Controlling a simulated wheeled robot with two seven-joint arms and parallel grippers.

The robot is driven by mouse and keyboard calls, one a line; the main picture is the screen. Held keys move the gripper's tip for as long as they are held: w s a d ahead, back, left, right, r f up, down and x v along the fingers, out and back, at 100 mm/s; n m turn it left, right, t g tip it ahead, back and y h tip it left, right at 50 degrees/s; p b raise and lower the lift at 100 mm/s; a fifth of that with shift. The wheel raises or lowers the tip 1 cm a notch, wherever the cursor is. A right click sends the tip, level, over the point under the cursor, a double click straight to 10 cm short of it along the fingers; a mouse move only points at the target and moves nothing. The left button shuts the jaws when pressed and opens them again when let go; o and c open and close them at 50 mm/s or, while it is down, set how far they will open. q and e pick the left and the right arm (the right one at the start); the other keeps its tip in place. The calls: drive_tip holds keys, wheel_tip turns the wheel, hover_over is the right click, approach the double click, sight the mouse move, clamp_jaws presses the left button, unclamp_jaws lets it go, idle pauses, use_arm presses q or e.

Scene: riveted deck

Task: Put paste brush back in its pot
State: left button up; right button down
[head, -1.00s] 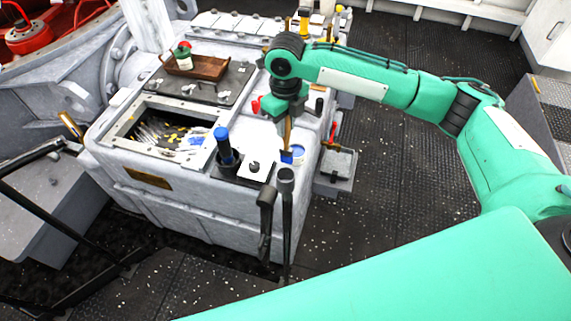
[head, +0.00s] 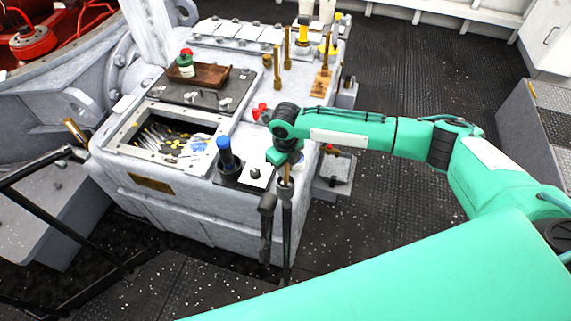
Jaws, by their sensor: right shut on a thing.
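My right gripper (head: 285,165) is over the front right corner of the grey box. It is shut on the paste brush (head: 287,173), whose wooden shaft shows below the jaws, pointing down. The gripper and wrist cover the place where the white and blue pot stands, so the pot is hidden or nearly so. I cannot tell whether the brush tip is in the pot, above it or in front of it. My left gripper is not in view.
The grey box (head: 190,205) carries a blue-capped black bottle (head: 226,155), a white plate (head: 259,178), an open bay of tools (head: 170,138) and a brown tray (head: 198,75). Two dark upright handles (head: 267,225) stand at its front.

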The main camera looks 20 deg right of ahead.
drive_tip(key=c, duration=1.3)
unclamp_jaws()
drive_tip(key=shift+f, duration=0.25)
drive_tip(key=shift+f+b, duration=0.25)
drive_tip(key=shift+b, duration=0.4)
drive_tip(key=r+b, duration=0.1)
drive_tip(key=r, duration=0.5)
drive_tip(key=r+b, duration=0.1)
drive_tip(key=r, duration=0.5)
drive_tip(key=shift+w+r+b, duration=0.2)
drive_tip(key=shift+r+b, duration=0.15)
drive_tip(key=shift+r, duration=0.05)
drive_tip(key=shift+d+r, duration=0.1)
drive_tip(key=shift+r, duration=0.55)
